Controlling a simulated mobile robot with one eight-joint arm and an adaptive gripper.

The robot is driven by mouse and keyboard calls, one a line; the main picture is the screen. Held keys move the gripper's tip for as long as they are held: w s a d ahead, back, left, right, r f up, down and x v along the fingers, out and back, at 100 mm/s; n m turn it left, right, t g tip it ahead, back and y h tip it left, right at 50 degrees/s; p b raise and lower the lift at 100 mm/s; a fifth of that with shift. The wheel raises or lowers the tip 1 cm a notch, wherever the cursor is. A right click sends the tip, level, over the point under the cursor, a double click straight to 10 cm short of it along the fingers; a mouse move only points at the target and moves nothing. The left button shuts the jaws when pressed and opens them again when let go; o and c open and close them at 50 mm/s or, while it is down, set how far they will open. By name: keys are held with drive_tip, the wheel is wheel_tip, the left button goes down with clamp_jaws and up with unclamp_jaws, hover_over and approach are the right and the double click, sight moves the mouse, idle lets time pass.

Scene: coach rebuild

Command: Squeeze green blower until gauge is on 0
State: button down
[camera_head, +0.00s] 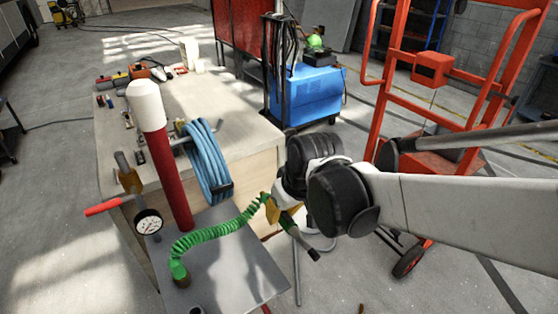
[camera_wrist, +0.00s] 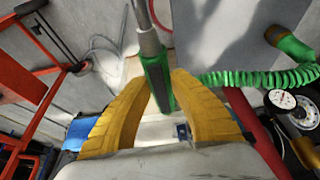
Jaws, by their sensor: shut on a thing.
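The green blower (camera_wrist: 157,78), a green and dark handle with a grey metal nozzle, sits between the two yellow fingers of my gripper (camera_wrist: 160,95), which is shut on it. In the head view my gripper (camera_head: 277,212) is beyond the table's right front corner, and the blower (camera_head: 297,228) points down to the right. A coiled green hose (camera_head: 220,237) runs from the blower to a fitting on a grey metal plate. The gauge (camera_head: 148,221), round with a white face, stands left of the red post; it also shows in the wrist view (camera_wrist: 283,99). Its reading is too small to tell.
A red post with a white top (camera_head: 160,150) and a coiled blue hose (camera_head: 207,160) stand near the workbench (camera_head: 225,105). The grey plate (camera_head: 225,265) is in front. An orange hand truck (camera_head: 432,70) and a blue machine (camera_head: 308,95) stand behind my arm.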

drive_tip(key=shift+r, duration=0.2)
drive_tip(key=shift+r+p, duration=0.75)
drive_tip(key=shift+r, duration=0.05)
drive_tip(key=shift+f, duration=0.15)
drive_tip(key=shift+f+b, duration=0.85)
drive_tip(key=shift+f, duration=0.05)
drive_tip(key=c, duration=1.8)
unclamp_jaws()
clamp_jaws()
